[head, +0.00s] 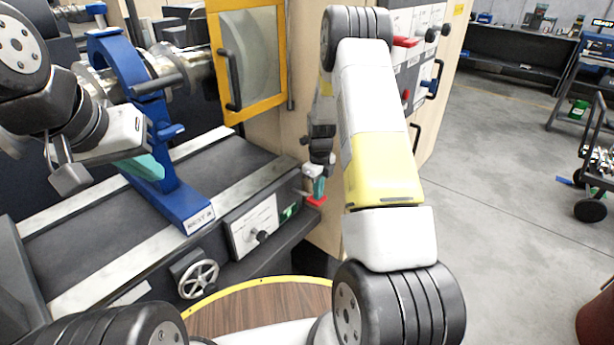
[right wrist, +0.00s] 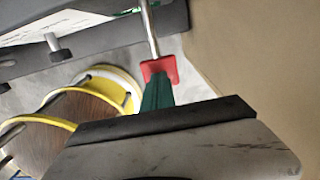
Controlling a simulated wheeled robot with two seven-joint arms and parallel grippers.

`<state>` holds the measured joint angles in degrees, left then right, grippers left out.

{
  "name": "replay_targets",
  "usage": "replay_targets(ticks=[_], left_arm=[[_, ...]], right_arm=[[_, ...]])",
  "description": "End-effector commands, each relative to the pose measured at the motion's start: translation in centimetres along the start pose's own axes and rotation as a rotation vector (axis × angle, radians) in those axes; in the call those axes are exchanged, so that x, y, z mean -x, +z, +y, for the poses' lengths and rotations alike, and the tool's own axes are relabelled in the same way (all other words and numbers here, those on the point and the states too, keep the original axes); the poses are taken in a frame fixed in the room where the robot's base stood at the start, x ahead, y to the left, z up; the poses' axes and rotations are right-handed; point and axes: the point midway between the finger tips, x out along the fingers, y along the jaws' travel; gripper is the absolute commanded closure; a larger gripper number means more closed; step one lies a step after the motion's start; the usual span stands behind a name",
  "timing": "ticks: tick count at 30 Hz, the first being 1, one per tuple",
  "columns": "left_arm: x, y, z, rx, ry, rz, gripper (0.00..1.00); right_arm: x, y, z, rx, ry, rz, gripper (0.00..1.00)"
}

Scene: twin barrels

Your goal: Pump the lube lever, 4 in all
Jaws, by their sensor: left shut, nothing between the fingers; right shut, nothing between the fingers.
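The lube lever ends in a red paddle (head: 316,201) beside the machine's front panel. In the right wrist view the red paddle (right wrist: 160,69) sits at the end of a thin metal rod. My right gripper (head: 319,188) is shut, its teal fingertips right at the paddle from above. In the right wrist view the fingertips (right wrist: 156,90) overlap the paddle's near edge; I cannot tell whether they touch. Nothing is held. My left gripper (head: 140,167) is shut and empty over the machine bed, near the blue rest, well away from the lever.
The blue rest (head: 178,195) stands on the bed, holding a shaft. A control panel (head: 254,228) with a knob and green switch lies left of the lever. A handwheel (head: 198,278) is below it. A yellow-framed door (head: 250,60) stands behind. Open floor lies to the right.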

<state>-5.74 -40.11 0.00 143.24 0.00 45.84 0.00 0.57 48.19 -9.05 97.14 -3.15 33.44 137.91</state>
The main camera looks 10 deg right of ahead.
Motion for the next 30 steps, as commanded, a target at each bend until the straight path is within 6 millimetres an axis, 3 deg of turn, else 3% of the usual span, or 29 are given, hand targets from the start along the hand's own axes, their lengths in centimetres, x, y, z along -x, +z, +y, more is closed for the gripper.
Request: replay_targets(ticks=[9, 15, 30], left_arm=[[0.0, 0.0, 0.0, 0.000, 0.000, 0.000, 1.00], [0.0, 0.0, 0.0, 0.000, 0.000, 0.000, 1.00], [0.0, 0.0, 0.0, 0.000, 0.000, 0.000, 1.00]], right_arm=[[-3.0, -1.3, 0.0, -0.009, 0.002, -0.202, 1.00], [-5.1, -1.4, 0.0, -0.001, -0.001, -0.202, 1.00], [-5.0, -1.9, -0.2, -0.002, -0.001, -0.198, 1.00]])
